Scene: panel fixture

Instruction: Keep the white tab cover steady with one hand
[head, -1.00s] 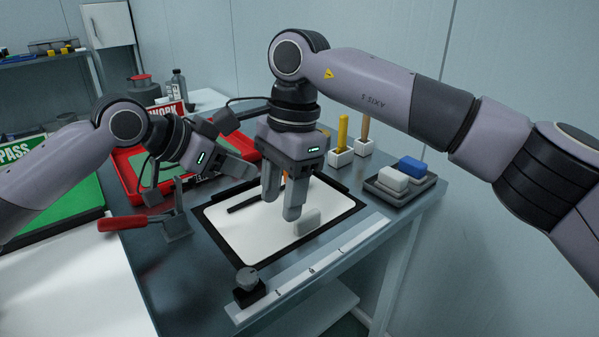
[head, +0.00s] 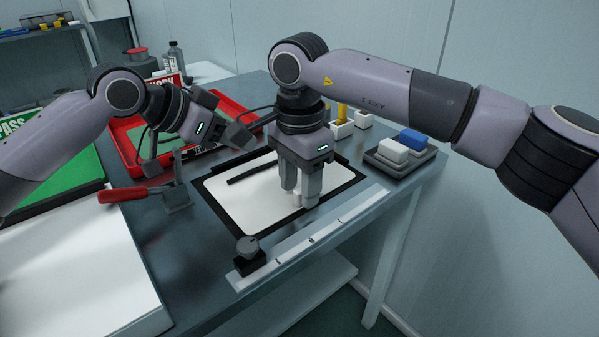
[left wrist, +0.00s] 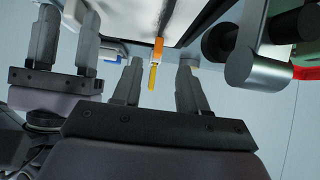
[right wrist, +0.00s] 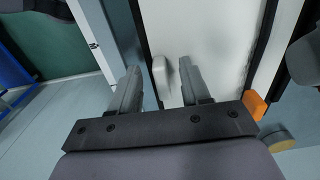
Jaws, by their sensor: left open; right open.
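The white tab cover (head: 297,198) stands on the white panel (head: 250,208), partly hidden by my right gripper (head: 301,190) in the head view. My right gripper is open and points down, its fingers on either side of the tab. The right wrist view shows the pale tab (right wrist: 160,76) between the two apart fingers; I cannot tell whether they touch it. My left gripper (head: 200,152) is open and empty, left of the panel near the red tray. The left wrist view shows its spread fingers (left wrist: 159,78).
A red-handled clamp (head: 125,194) stands left of the panel. A white ruled strip (head: 320,235) and a black knob block (head: 248,260) lie along the front edge. A grey tray (head: 372,161) with white and blue blocks stands at right. A red tray (head: 128,160) is behind.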

